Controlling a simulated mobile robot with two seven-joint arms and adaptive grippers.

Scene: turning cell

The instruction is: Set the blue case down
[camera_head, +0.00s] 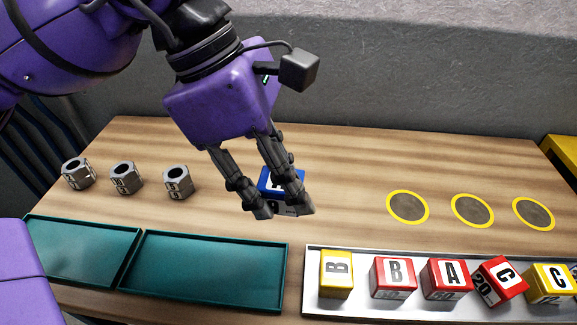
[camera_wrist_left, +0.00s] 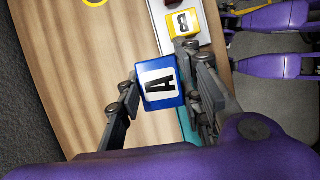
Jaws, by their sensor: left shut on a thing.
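The blue case (camera_head: 268,181) is a small cube with a white label. In the left wrist view the blue case (camera_wrist_left: 158,84) shows a black letter A, and it sits between the two fingers. My left gripper (camera_head: 284,212) is shut on it over the middle of the wooden table. In the left wrist view the fingers of my left gripper (camera_wrist_left: 158,92) flank the case on both sides. I cannot tell whether the case touches the table. In the head view the fingers hide much of it. My right gripper is not in view.
A pale tray (camera_head: 312,301) at front right holds several red and yellow lettered cases. Two green trays (camera_head: 205,268) (camera_head: 80,250) lie at front left. Three hex nuts (camera_head: 124,177) stand at left. Three yellow-ringed discs (camera_head: 408,207) lie at right. A grey wall (camera_head: 420,80) rises behind.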

